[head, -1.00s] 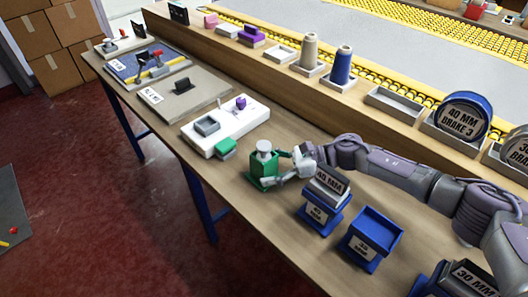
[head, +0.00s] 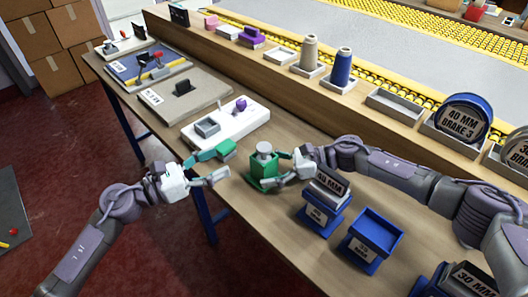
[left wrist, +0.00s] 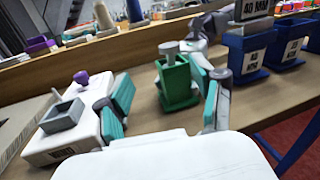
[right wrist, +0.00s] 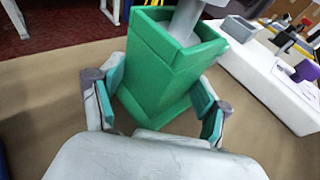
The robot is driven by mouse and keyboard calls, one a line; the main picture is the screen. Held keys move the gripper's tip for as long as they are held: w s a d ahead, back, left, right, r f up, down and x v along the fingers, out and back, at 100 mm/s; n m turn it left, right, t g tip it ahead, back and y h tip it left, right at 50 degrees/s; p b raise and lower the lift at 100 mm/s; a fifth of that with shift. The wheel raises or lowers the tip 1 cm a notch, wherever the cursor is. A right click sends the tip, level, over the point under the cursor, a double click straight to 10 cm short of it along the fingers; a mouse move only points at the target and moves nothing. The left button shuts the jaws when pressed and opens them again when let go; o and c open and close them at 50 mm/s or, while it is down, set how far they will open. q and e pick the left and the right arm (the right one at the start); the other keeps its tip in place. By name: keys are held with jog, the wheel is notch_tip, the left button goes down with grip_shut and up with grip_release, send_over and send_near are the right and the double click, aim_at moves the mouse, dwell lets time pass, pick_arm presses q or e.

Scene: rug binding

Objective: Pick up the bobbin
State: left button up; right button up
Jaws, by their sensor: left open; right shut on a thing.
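The bobbin (head: 264,148) is a pale grey spool standing upright in a green square holder (head: 258,172) near the table's front edge. It also shows in the left wrist view (left wrist: 168,49) and, cut off at the top, in the right wrist view (right wrist: 186,22). My right gripper (head: 279,168) is shut on the green holder from the right, a finger on each side of it in the right wrist view. My left gripper (head: 218,165) is open and empty, left of the holder and apart from it. In the left wrist view the holder (left wrist: 178,88) appears beyond the open fingers.
A white fixture (head: 232,132) with a grey tray and purple knob is behind my left gripper. Blue stands (head: 320,217) flank my right arm. Tan and blue cones (head: 341,67) stand on the back ledge.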

pick_arm(q)
jog(key=m, duration=0.1)
send_near(264, 147)
jog(key=x, duration=0.5)
jog(key=shift+f+x, duration=0.2)
jog(key=shift+x, duration=2.4)
jog(key=shift+a, duration=0.1)
jog(key=c, duration=1.2)
jog(key=shift+o, duration=0.2)
notch_tip(264, 147, up, 10)
pick_arm(e)
jog(key=o, duration=0.8)
jog(key=shift+o, duration=0.2)
